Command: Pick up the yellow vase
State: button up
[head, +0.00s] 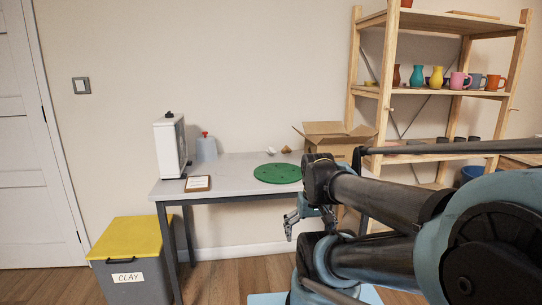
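The yellow vase (436,78) stands upright on the middle shelf of the wooden shelving unit at the upper right, between other pottery. My gripper (309,227) hangs low in front of the table's front edge, pointing down. It is well to the left of the vase and lower in the picture. Its two fingers look spread apart with nothing between them. My arm hides part of the table's right side and the lower shelving.
The wooden shelf (396,91) also holds a teal vase (417,76), a brown vase (396,77), a pink mug (458,81) and other mugs. A yellow-lidded clay bin (130,255) is at lower left.

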aim_at(436, 80)
jog(key=z, duration=1.3)
